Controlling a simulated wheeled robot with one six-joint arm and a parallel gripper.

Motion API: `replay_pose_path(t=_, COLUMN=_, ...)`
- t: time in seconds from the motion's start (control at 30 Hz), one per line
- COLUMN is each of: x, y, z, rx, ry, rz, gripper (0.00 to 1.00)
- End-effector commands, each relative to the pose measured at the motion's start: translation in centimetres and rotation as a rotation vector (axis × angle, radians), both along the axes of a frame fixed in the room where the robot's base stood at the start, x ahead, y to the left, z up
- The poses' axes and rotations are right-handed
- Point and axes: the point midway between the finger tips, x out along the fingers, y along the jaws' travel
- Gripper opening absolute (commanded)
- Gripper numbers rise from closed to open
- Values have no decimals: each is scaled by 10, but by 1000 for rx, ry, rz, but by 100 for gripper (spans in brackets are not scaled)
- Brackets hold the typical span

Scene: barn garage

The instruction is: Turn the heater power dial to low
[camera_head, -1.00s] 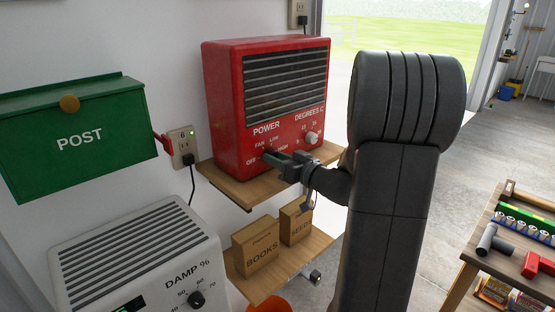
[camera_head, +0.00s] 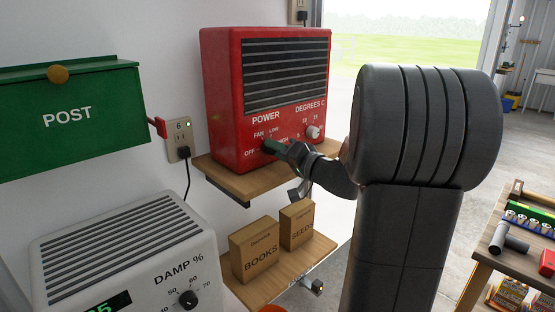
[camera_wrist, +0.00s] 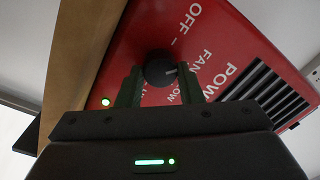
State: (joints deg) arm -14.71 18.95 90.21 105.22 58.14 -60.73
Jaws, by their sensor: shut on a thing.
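The red heater (camera_head: 265,95) stands on a wooden shelf against the wall.
The heater's degrees dial (camera_head: 313,132) is right of my gripper. A green light (camera_wrist: 105,101) glows on the panel. Below are boxes marked BOOKS (camera_head: 255,253) and SEEDS (camera_head: 297,225). A green post box (camera_head: 70,125) and a dehumidifier (camera_head: 125,255) are left.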

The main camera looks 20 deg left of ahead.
Motion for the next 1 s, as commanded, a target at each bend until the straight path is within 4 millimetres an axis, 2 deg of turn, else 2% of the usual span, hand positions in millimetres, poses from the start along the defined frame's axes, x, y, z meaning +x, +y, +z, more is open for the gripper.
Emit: replay_pose_path(t=1.0, x=-1, y=0, z=-2, rx=369, ry=892, rz=-1, gripper=10)
